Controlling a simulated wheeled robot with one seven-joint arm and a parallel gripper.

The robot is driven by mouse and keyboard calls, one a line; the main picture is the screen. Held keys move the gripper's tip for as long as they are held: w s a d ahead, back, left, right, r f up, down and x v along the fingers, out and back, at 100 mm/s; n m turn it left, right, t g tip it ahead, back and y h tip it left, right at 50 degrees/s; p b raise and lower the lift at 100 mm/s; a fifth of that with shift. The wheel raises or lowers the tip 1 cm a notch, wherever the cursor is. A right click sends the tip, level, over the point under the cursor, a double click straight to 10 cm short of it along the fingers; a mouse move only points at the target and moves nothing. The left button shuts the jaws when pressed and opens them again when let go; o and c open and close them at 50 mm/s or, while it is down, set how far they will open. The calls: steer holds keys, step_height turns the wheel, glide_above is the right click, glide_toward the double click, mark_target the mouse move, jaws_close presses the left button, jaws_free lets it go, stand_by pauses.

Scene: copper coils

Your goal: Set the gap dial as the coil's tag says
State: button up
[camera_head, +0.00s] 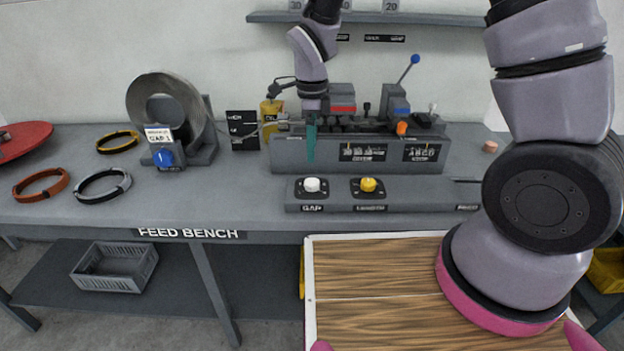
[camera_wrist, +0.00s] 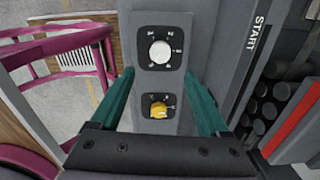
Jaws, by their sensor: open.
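The white gap dial (camera_head: 312,184) sits on the front ledge of the bench machine, above a label reading GAP. It also shows in the wrist view as a round white knob (camera_wrist: 160,51) on a black plate with small marks, too small to read surely. The metal coil (camera_head: 143,95) stands on the bench at left. Its white tag (camera_head: 158,133) appears to read GAP 1 on its lower line; the upper line is unclear. My gripper (camera_head: 311,157) hangs above and behind the gap dial. In the wrist view my gripper (camera_wrist: 159,74) is open and empty, its teal fingers apart.
A yellow length dial (camera_head: 368,184) sits right of the gap dial. The machine (camera_head: 290,152) with a blue-knobbed lever (camera_head: 408,68) stands behind. Several wire rings, including an orange one (camera_head: 40,187), lie at left. A grey crate (camera_head: 115,268) rests on the lower shelf.

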mark_target(312, 181)
step_height(312, 181, down, 10)
stand_by(0.4)
jaws_close()
